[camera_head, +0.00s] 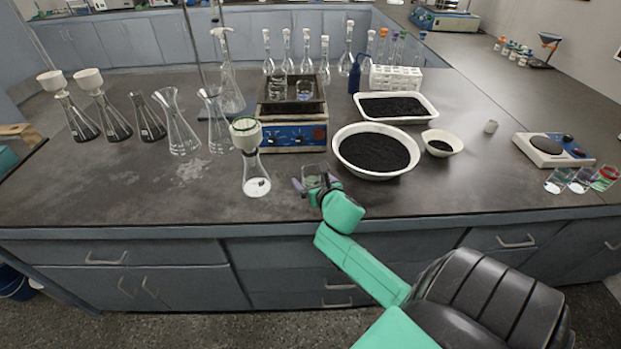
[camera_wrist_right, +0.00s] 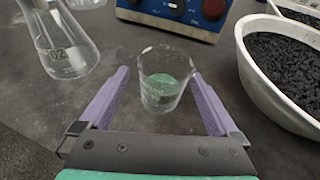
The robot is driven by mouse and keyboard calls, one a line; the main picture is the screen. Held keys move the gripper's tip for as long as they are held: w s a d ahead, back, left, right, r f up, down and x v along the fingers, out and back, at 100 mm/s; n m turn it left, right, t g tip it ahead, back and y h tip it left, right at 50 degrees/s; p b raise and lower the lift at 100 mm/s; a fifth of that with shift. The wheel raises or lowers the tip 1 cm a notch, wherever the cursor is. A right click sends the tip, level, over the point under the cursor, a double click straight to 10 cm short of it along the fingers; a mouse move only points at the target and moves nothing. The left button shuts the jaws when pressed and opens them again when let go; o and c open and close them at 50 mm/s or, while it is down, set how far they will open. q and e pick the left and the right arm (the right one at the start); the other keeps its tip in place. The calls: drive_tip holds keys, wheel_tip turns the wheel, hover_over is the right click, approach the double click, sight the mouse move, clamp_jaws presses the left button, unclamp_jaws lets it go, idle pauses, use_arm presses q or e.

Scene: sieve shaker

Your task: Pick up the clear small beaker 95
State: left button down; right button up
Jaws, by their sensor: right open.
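A clear small beaker (camera_wrist_right: 163,92) stands upright on the dark bench near its front edge; its label is too small to read. In the head view the beaker (camera_head: 315,175) is partly hidden by my right gripper (camera_head: 312,184). In the right wrist view my right gripper (camera_wrist_right: 160,74) is open, with one purple finger on each side of the beaker. A gap shows at the left finger; the right finger is very near the glass, and I cannot tell if it touches. My left gripper is out of view.
A flask with a white-green funnel (camera_head: 256,185) stands just left of the beaker. Behind it is a blue-fronted device (camera_head: 293,136) carrying glassware. A white bowl of black grains (camera_head: 340,158) is close on the right. The bench's front strip is clear.

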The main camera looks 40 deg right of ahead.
sight(309, 170)
drive_tip(key=x, duration=0.4)
drive_tip(key=shift+w+d+r, duration=0.1)
drive_tip(key=shift+d+r, duration=0.1)
drive_tip(key=shift+w+f, duration=0.2)
drive_tip(key=shift+w, duration=0.1)
drive_tip(key=shift+s+r, duration=0.1)
drive_tip(key=shift+s, duration=0.05)
drive_tip(key=c, duration=1)
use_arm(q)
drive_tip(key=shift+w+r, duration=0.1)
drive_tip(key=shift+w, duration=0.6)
use_arm(e)
drive_tip(key=c, duration=0.5)
drive_tip(key=shift+c, duration=0.2)
